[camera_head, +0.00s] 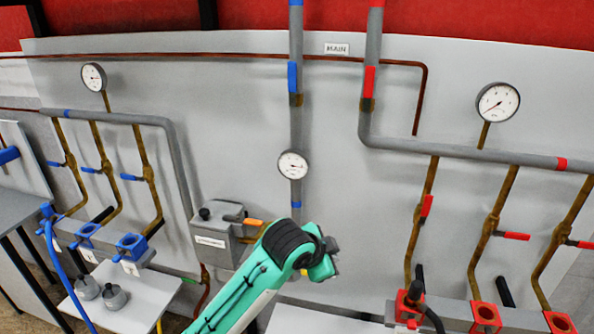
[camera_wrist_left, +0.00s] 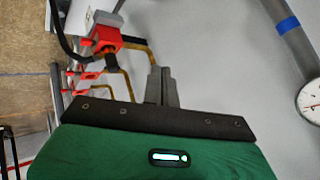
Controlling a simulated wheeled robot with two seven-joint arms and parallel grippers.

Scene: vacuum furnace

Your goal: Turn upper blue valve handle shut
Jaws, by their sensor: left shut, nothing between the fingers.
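The upper blue valve handle (camera_head: 292,76) is on the vertical grey pipe in the upper middle of the head view. It lies upright along the pipe, just above a brass-coloured fitting. The handle does not show in the left wrist view. My left gripper (camera_wrist_left: 161,85) is shut and empty, its fingers together in the left wrist view. In the head view my green left arm reaches in from the bottom, and its wrist end is below and right of the central gauge, well below the handle and apart from it. My right gripper is not in view.
A central gauge (camera_head: 292,165) sits on the same pipe, below the handle. A red handle (camera_head: 369,81) is on the pipe to the right. A grey box (camera_head: 222,232) with an orange part stands left of my arm. The panel around the blue handle is clear.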

